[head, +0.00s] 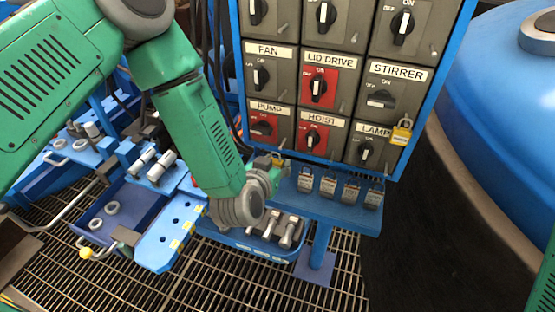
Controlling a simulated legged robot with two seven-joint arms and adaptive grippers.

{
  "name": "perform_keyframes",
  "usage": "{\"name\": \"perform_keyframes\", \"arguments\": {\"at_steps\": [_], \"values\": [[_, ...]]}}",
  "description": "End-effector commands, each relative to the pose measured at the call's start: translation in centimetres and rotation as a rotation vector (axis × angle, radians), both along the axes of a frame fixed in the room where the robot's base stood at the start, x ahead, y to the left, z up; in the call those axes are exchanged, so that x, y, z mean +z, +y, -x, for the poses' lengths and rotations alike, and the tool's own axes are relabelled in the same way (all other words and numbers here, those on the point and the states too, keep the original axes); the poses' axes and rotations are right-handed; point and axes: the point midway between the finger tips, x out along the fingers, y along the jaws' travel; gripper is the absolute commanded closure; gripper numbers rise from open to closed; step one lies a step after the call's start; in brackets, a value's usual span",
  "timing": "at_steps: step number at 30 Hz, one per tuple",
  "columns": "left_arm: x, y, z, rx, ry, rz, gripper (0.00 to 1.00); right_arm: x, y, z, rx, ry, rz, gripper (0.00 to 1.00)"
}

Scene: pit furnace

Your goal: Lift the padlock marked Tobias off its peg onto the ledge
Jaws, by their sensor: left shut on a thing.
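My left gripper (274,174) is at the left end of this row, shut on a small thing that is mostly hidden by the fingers. It looks like a padlock, with a yellowish bit showing above the fingers. My right gripper is out of view.
The switch panel (333,55) rises behind the ledge, with a yellow padlock (401,133) by the LAMP switch. A blue tray (225,236) with metal parts lies below my left gripper. A large blue-topped vessel (490,80) stands at right. The floor is grating (345,270).

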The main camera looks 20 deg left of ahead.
Motion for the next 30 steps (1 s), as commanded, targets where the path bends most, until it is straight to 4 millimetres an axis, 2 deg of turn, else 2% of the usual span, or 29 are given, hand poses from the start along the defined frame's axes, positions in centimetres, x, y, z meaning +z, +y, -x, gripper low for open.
{"name": "perform_keyframes", "arguments": {"at_steps": [15, 26, 30], "values": [[0.0, 0.1, 1.5, 0.000, 0.000, 0.000, 1.00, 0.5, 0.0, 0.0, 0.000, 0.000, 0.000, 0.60], [0.0, 0.1, 1.7, 0.000, -0.001, 0.000, 1.00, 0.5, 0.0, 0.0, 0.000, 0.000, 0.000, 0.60], [0.8, 0.7, 2.0, 0.001, -0.003, -0.003, 1.00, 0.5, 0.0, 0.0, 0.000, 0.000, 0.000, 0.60]]}}
